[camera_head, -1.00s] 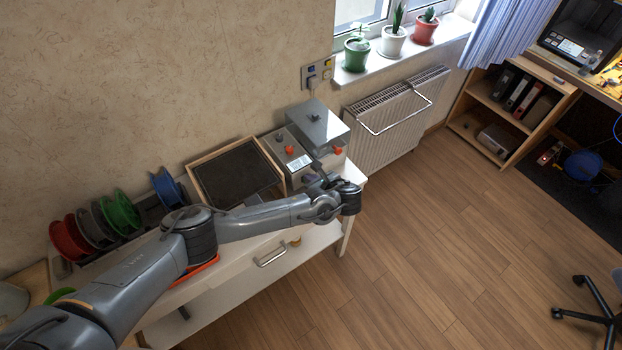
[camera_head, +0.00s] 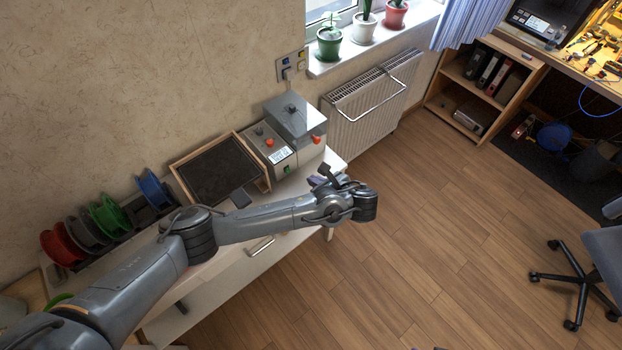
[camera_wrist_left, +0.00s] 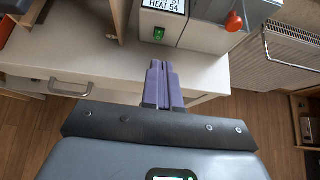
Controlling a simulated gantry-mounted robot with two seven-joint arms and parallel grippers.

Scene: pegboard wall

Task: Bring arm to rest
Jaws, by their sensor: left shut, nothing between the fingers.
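My left arm (camera_head: 265,218) reaches in from the lower left across the white table. Its left gripper (camera_head: 318,181) shows small and partly hidden by the wrist, in front of the grey machine (camera_head: 296,128) with the red knobs. In the left wrist view the purple fingers (camera_wrist_left: 162,68) are together with nothing between them. They are over the white table front (camera_wrist_left: 110,75), apart from the machine. My right gripper is not in view.
A framed dark tray (camera_head: 220,172) and several coloured spools (camera_head: 108,214) stand on the table along the wall. A radiator (camera_head: 372,98) is beyond the machine. Open wooden floor (camera_head: 430,220) lies right of the table, with an office chair (camera_head: 590,270) at far right.

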